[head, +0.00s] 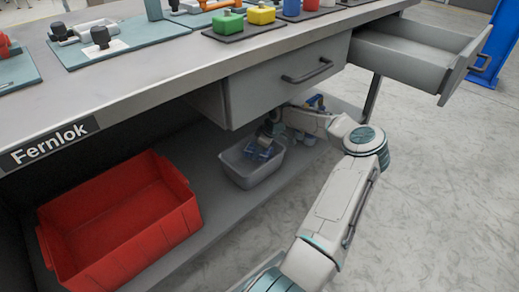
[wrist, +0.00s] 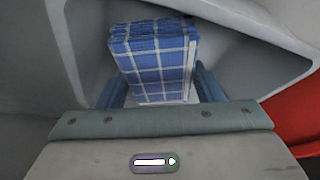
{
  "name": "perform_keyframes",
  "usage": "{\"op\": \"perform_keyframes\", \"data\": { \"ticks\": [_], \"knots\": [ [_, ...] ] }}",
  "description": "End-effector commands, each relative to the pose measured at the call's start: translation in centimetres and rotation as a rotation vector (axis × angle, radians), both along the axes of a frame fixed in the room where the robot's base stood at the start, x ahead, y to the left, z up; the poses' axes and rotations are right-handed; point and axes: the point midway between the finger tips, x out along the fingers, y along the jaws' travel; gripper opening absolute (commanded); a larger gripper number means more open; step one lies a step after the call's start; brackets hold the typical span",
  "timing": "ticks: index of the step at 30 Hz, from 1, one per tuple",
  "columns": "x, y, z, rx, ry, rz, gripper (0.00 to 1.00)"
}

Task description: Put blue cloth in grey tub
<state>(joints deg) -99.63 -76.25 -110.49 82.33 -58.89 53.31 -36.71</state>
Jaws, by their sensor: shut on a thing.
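The blue cloth (wrist: 155,55) is a folded blue-and-white checked bundle between the two fingers of my gripper (wrist: 160,88) in the wrist view. My gripper is shut on it. The grey tub (head: 251,181) stands on the low shelf under the bench in the head view. My gripper (head: 263,145) reaches down at the tub's opening, with the cloth inside or just at its rim. In the wrist view the tub's wall (wrist: 235,20) surrounds the cloth. Whether the cloth touches the tub floor is hidden.
A large empty red bin (head: 120,217) stands left of the tub on the same shelf (head: 205,185). A closed drawer (head: 288,80) hangs just above my gripper. Another drawer (head: 412,55) at the right is open. Several parts lie on the bench top (head: 140,75).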

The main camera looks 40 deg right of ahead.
Motion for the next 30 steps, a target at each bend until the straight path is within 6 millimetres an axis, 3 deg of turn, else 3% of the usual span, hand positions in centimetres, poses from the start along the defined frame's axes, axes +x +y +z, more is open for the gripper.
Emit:
{"op": "perform_keyframes", "data": {
  "ticks": [12,13,15,25,30],
  "knots": [
    [0.0,0.0,-1.0,0.000,0.000,0.000,0.35],
    [0.0,0.0,-1.0,0.000,0.000,0.000,0.67],
    [0.0,0.0,-1.0,0.000,0.000,0.000,0.83],
    [0.0,0.0,-0.7,-0.001,0.000,0.000,0.83],
    [-0.4,-0.3,1.7,-0.001,-0.002,-0.003,0.83]
  ]
}}
